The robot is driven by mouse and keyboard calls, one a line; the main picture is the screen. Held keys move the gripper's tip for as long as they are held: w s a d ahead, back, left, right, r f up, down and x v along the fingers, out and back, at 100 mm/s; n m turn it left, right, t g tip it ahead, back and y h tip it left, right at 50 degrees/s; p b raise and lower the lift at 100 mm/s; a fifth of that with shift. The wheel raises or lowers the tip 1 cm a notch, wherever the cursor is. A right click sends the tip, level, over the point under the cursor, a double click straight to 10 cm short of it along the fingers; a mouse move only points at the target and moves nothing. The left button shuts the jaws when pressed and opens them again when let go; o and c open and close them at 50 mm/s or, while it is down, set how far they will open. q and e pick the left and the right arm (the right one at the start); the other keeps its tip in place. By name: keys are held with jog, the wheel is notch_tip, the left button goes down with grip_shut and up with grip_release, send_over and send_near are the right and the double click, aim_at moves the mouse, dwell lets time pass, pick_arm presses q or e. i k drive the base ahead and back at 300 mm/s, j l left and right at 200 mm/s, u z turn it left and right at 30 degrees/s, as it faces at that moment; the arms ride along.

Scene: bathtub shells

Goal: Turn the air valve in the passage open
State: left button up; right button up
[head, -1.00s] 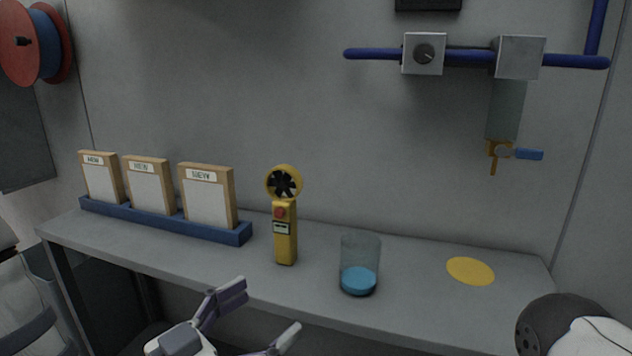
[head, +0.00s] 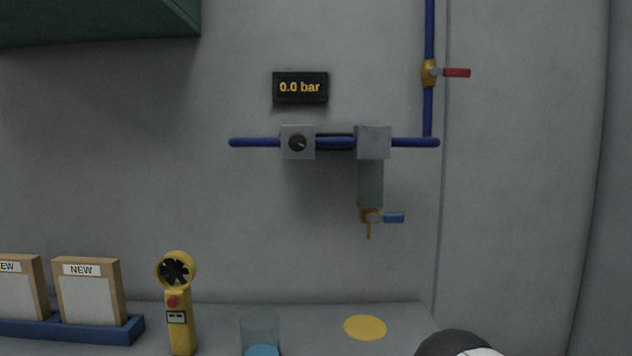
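A valve with a brass-coloured body and a red lever (head: 455,72) sits on the vertical blue pipe (head: 428,105) at the upper right. Its lever points right, crosswise to the pipe. A second small valve with a blue lever (head: 393,217) hangs under the grey-green bowl (head: 370,184) of the wall unit; its lever also points right. A black display (head: 300,87) on the wall reads 0.0 bar. Neither gripper is in view. Only a dark and white part of my arm shows at the bottom right edge, well below the valves.
A grey bench (head: 405,314) runs along the bottom with a yellow fan meter (head: 178,316), a glass (head: 260,328) with blue in it and a yellow disc (head: 365,327). Framed cards stand in a blue rack (head: 110,332). The wall right of the pipe is clear.

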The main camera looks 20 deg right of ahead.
aim_at(448, 72)
jog(key=z, duration=1.25)
